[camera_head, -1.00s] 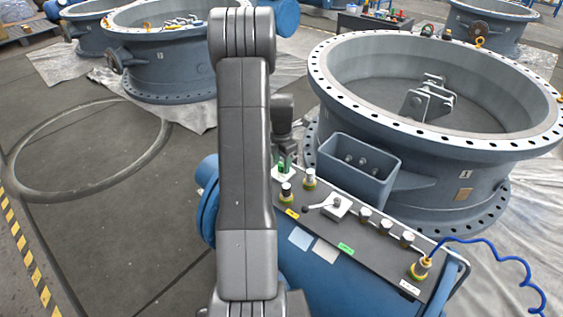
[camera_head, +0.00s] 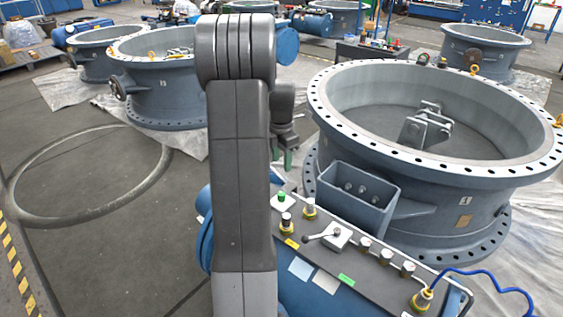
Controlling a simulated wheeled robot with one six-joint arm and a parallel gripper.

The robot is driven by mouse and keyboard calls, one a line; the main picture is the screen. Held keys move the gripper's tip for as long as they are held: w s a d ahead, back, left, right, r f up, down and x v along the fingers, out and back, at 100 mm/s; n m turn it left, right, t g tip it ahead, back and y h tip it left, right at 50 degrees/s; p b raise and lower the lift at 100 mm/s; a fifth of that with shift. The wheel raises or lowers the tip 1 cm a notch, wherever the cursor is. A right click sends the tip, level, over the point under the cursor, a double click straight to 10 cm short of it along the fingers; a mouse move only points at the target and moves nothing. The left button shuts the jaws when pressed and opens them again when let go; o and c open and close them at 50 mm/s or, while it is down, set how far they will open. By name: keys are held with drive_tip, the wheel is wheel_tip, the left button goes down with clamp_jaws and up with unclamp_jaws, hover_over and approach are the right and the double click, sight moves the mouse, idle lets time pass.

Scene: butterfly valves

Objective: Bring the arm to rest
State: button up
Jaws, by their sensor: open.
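My arm rises through the middle of the view, its dark grey upper link upright and bent over at the top. My gripper (camera_head: 284,160) shows partly behind the arm link, pointing down, with green fingertips. It is open, and I see nothing between the fingers. It hangs above the far left end of the control panel (camera_head: 380,287), apart from it. Below the fingertips, the panel's green button (camera_head: 281,196) on a white base is in plain sight. Part of the gripper is hidden by the arm.
A large flanged valve body (camera_head: 430,190) stands close on the right, with a box bracket (camera_head: 357,198) facing the panel. A blue hose (camera_head: 490,278) curls at lower right. More valve bodies (camera_head: 160,80) stand behind. A hoop (camera_head: 90,175) lies on the open floor at left.

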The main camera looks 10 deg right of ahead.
sight(282, 193)
wheel_tip(282, 193, down, 14)
drive_tip(key=shift+r+b, duration=0.1)
drive_tip(key=shift+b, duration=0.55)
idle(0.3)
drive_tip(key=shift+m, duration=0.3)
drive_tip(key=m, duration=1.4)
drive_tip(key=shift+m+p, duration=0.3)
drive_tip(key=shift+p, duration=0.05)
drive_tip(key=m, duration=0.4)
drive_tip(key=shift+m, duration=0.4)
idle(1.0)
